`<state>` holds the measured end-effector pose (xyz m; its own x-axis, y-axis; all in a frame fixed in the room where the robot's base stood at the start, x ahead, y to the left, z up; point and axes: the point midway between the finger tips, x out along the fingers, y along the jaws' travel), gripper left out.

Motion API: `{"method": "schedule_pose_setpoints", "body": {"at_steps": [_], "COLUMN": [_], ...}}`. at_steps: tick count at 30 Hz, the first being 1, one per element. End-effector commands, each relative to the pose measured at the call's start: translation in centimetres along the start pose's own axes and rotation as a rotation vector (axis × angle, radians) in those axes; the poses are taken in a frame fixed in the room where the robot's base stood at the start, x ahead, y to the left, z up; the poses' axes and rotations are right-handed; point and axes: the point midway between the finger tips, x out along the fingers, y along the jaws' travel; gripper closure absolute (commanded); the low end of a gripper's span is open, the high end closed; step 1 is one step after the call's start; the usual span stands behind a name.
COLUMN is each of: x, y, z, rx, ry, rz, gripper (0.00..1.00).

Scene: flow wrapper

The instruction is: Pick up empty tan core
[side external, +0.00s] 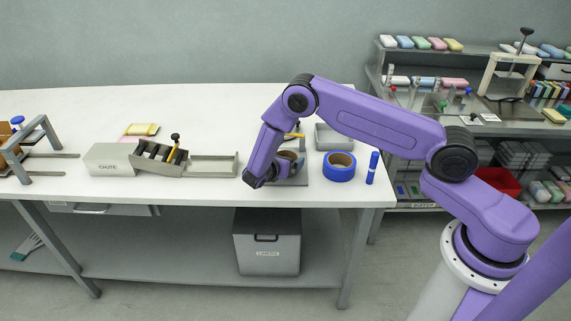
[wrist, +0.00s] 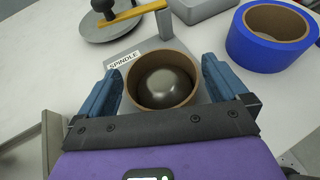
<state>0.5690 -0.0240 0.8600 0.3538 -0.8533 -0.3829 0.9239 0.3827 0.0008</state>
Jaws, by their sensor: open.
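The empty tan core (wrist: 164,58) stands upright around a dark domed spindle hub (wrist: 165,86) in the wrist view. The spindle's grey base carries a SPINDLE label (wrist: 124,60). My gripper (wrist: 162,69) is open, with one blue finger on the left of the core and one on the right. The core lies between the fingers; whether either finger touches it, I cannot tell. In the side external view the core (side external: 288,154) is partly hidden by my gripper and wrist.
A blue roll on a tan core (wrist: 268,38) lies to the right. A grey tray (side external: 333,137) is behind. A round plate with a black knob and yellow bar (wrist: 112,20) is at upper left. The CHUTE box (side external: 108,160) is farther left.

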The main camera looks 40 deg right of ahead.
Motion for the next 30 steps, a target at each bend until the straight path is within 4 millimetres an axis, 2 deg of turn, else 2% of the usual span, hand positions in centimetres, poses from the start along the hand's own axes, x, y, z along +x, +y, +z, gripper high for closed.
{"method": "schedule_pose_setpoints", "body": {"at_steps": [3,9,10,13,14,25,30], "x": [1.2,1.3,1.3,1.3,1.3,1.2,0.8], "y": [-0.1,0.0,0.0,0.0,0.0,0.0,0.0], "z": [0.0,0.0,0.0,0.0,0.0,0.2,1.1], "rx": [0.0,-0.001,-0.001,-0.001,-0.001,-0.001,0.001], "ry": [0.0,0.0,0.0,0.0,0.0,0.0,0.0], "rz": [-0.002,0.0,0.0,0.0,0.0,0.0,0.0], "gripper": [0.0,0.0,0.03,0.36,0.42,0.42,0.42]}}
